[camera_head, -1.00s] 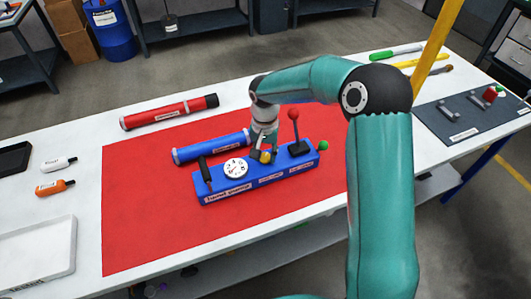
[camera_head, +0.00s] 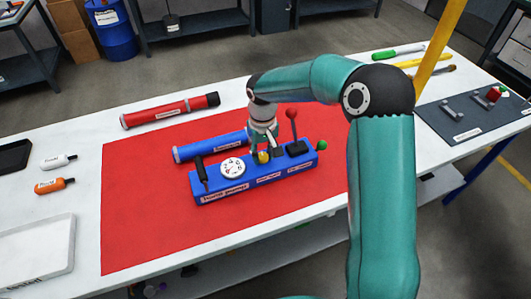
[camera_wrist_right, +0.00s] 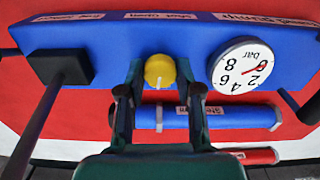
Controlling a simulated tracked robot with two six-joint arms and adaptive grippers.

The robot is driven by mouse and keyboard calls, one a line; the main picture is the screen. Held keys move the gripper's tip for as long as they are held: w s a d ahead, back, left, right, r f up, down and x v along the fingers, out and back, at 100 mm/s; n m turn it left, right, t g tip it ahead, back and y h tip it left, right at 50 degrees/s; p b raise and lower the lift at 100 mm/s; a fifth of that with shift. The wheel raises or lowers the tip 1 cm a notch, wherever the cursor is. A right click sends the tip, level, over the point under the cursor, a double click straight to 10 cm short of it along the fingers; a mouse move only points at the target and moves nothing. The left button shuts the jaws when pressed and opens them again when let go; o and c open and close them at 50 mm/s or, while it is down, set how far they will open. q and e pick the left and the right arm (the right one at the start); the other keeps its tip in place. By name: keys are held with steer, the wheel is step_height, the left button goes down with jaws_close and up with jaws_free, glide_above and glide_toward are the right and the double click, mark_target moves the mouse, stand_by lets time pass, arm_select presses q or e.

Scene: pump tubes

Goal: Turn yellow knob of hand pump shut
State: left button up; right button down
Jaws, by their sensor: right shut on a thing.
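The blue hand pump (camera_head: 225,190) lies on a red mat and carries a yellow knob (camera_head: 263,157) near its middle, beside a round white gauge (camera_head: 233,167). My right gripper (camera_head: 261,151) reaches down from above onto the knob. In the right wrist view the yellow knob (camera_wrist_right: 160,70) sits between the two dark green fingers (camera_wrist_right: 160,78), which are shut on it. A pale mark shows on the knob's lower edge in that view. My left gripper is in neither view.
A blue tube (camera_head: 210,148) lies just behind the pump, and a red tube (camera_head: 170,111) farther back. The front of the red mat (camera_head: 150,230) is clear.

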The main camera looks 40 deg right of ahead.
mark_target(263, 156)
steer(key=n, duration=0.5)
steer(key=shift+n, duration=0.3)
steer(key=n, duration=0.5)
steer(key=shift+d, duration=0.1)
steer(key=c, duration=0.8)
jaws_free()
steer(key=shift+o, duration=0.2)
steer(key=shift+r, duration=0.5)
step_height(263, 156, up, 11)
